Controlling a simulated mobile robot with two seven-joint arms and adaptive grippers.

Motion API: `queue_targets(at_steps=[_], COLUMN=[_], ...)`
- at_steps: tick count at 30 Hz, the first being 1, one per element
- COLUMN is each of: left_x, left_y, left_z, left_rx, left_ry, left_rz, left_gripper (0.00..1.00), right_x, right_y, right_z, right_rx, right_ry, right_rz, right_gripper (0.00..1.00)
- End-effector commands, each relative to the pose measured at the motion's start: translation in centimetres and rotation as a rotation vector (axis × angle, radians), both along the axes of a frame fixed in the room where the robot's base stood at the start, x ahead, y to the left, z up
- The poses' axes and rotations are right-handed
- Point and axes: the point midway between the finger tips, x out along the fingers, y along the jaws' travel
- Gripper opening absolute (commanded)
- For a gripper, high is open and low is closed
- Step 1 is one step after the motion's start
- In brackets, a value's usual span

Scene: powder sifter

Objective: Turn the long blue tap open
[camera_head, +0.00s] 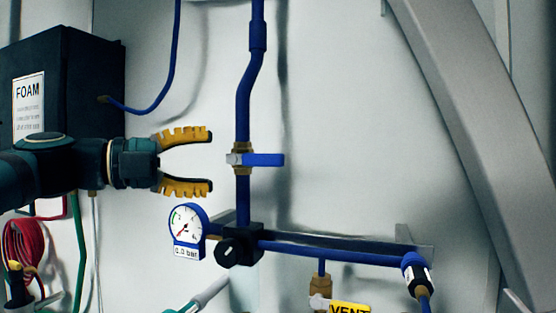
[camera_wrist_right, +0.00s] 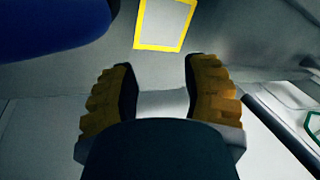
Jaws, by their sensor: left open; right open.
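The long blue tap (camera_head: 264,160) is a flat blue lever on a brass valve on the vertical blue pipe (camera_head: 244,95). The lever lies level, pointing right, across the pipe. My left gripper (camera_head: 210,161) comes in from the left at about the lever's height. Its yellow fingers are open and empty, with the tips a little left of the valve in the picture; I cannot tell the depth gap. My right gripper (camera_wrist_right: 160,85) shows in the right wrist view, open with nothing between its fingers. The tap does not show in that view.
A pressure gauge (camera_head: 187,224) and black block (camera_head: 240,245) sit below the tap. A black FOAM box (camera_head: 60,85) is behind my left arm. A yellow VENT label (camera_head: 349,308) is at the bottom. A grey diagonal beam (camera_head: 470,120) stands right. The wall right of the lever is clear.

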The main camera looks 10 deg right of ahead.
Motion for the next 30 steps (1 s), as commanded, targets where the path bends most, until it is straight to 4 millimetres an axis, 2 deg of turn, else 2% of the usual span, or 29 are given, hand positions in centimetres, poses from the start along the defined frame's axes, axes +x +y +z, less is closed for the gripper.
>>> queue_targets(at_steps=[9,15,21,30], left_x=[1.1,1.8,2.2,2.2], left_y=[-6.3,-9.6,-11.3,-11.7], left_z=[0.0,0.0,0.0,0.0], left_rx=[-0.001,-0.001,-0.001,-0.001], left_ry=[0.000,0.000,0.000,0.000], left_rz=[-0.006,-0.004,-0.001,-0.001], left_gripper=[0.53,0.53,0.53,0.53], right_x=[0.0,0.0,0.0,0.1], right_y=[0.0,0.0,0.0,0.0], right_z=[0.0,0.1,0.1,0.1], right_rx=[0.000,0.000,0.000,0.000], right_ry=[0.000,0.000,-0.001,-0.002], right_rz=[0.000,0.000,-0.001,-0.002], right_gripper=[0.47,0.47,0.47,0.47])
